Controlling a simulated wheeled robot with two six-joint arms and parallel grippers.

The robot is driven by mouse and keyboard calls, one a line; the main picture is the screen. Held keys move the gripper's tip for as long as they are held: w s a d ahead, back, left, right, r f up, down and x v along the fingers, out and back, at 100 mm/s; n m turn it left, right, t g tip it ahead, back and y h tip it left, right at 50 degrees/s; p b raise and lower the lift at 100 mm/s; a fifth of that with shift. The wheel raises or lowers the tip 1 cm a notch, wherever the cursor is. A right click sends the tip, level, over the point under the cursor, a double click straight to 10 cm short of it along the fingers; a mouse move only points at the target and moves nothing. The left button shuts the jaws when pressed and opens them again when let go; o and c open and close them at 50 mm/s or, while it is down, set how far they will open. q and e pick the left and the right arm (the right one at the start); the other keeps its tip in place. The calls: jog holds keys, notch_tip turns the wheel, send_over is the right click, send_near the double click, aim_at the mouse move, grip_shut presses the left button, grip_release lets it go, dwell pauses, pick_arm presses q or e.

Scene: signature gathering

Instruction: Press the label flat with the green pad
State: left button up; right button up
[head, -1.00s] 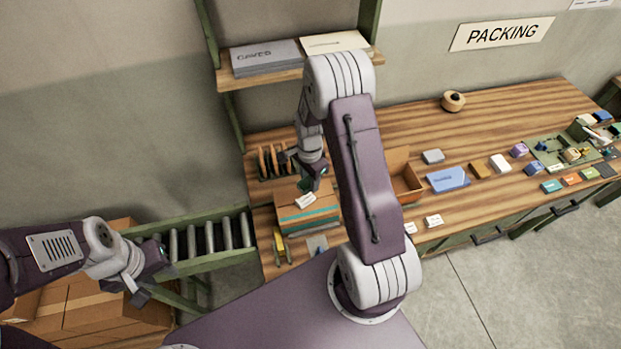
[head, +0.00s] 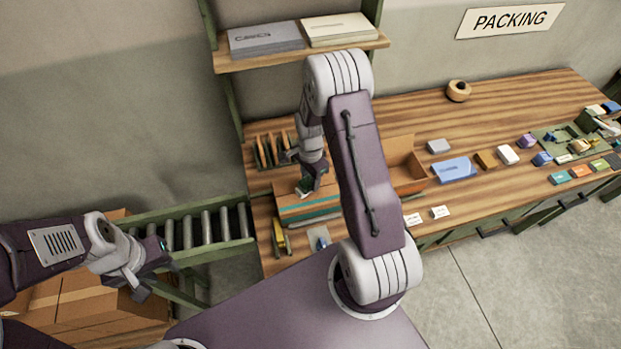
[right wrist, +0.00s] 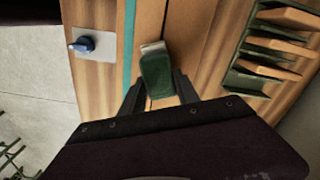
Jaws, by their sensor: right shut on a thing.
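A closed cardboard box with a teal stripe (head: 322,209) lies on the wooden bench. My right gripper (head: 306,188) is shut on the green pad (right wrist: 157,76), above the box top. In the right wrist view the pad sits over the white label (right wrist: 152,46), and only a thin edge of the label shows beyond it. The pad looks at or very near the label; I cannot tell whether it presses on it. My left gripper (head: 150,272) is empty and open, off to the left near the roller conveyor.
A slotted rack (head: 272,152) stands behind the box. A tape dispenser (head: 281,238) and a grey plate with a blue knob (right wrist: 84,44) lie in front. An open carton (head: 408,172) is to the right. A shelf (head: 300,55) hangs above.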

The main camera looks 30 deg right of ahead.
jog(key=shift+f+b, duration=0.4)
jog(key=shift+f, duration=0.15)
dwell(0.5)
jog(key=shift+s, duration=0.1)
dwell(0.9)
notch_tip(320, 180, up, 7)
jog(key=p, duration=0.6)
dwell(0.6)
